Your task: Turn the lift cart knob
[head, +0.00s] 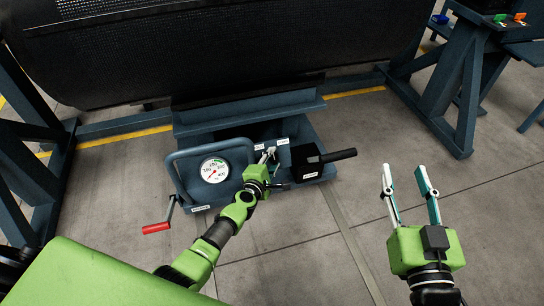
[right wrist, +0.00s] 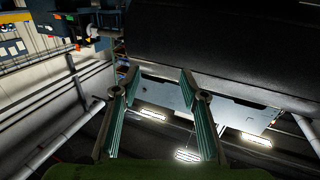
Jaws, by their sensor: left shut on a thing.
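The blue-grey lift cart (head: 312,128) stands under the large black roll. Its panel carries a round pressure gauge (head: 214,169), small white labels and a black box with a black handle (head: 338,155). My left gripper (head: 268,156) reaches the panel between the gauge and the black box. Its fingers are closed on the knob, which they and the wrist mostly hide. My right gripper (head: 407,178) is open and empty, held out to the right of the cart. Its open fingers also show in the right wrist view (right wrist: 160,78).
A red crank handle (head: 157,228) sticks out at the cart's lower left. A bent tube handle (head: 180,155) frames the gauge. The black roll (head: 230,45) hangs above. Blue frame legs stand at the left and right (head: 458,95). Open grey floor lies in front.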

